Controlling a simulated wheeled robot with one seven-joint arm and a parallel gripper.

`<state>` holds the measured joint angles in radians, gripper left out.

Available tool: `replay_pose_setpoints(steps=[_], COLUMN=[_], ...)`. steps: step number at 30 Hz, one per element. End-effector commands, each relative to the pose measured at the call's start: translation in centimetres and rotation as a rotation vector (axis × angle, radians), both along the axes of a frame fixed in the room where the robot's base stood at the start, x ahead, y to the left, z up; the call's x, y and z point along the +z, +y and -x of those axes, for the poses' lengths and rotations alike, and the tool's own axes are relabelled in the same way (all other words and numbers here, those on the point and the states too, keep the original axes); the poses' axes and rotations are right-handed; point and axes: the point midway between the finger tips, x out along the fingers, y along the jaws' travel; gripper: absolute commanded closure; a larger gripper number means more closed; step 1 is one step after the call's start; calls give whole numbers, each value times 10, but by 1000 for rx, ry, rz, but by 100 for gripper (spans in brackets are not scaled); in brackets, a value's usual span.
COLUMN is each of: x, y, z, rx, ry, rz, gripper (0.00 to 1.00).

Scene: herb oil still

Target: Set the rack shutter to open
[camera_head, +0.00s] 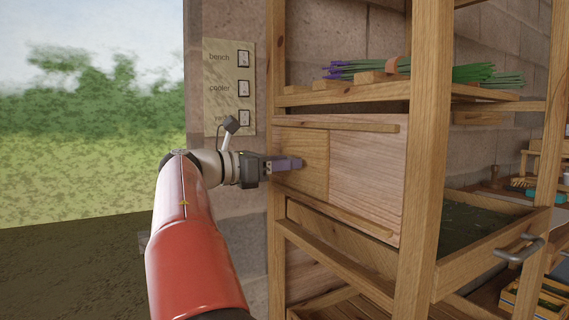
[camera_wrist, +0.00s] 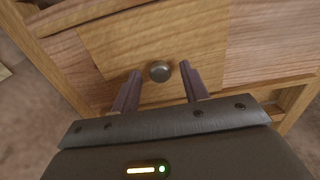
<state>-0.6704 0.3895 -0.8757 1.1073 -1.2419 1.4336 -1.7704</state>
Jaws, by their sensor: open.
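The rack shutter (camera_head: 304,160) is a wooden sliding panel on the left part of the rack's front, between an upper and a lower rail. It also shows in the wrist view (camera_wrist: 118,44), with a round metal knob (camera_wrist: 160,71) on it. My gripper (camera_head: 300,164) is in front of the shutter in the head view and hides the knob there. In the wrist view my gripper (camera_wrist: 160,88) is open, with one finger on either side of the knob. I see no clear contact between fingers and knob.
The wooden rack (camera_head: 418,200) has an upper shelf with herb bundles (camera_head: 480,73) and a lower pull-out tray with a metal handle (camera_head: 519,250). A switch panel (camera_head: 230,85) labelled bench and cooler is on the wall behind my arm. The space left of the rack looks clear.

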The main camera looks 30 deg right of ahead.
Motion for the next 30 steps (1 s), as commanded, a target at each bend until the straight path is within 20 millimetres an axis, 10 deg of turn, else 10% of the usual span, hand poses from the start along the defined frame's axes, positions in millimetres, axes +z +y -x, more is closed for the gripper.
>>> replay_pose_setpoints(steps=[11,21,30], x=[0,0,-2], y=[-7,-7,-7], z=[0,0,4], rx=[0,0,1], ry=[0,0,-1], rz=[-1,-1,-2], gripper=[57,100,100])
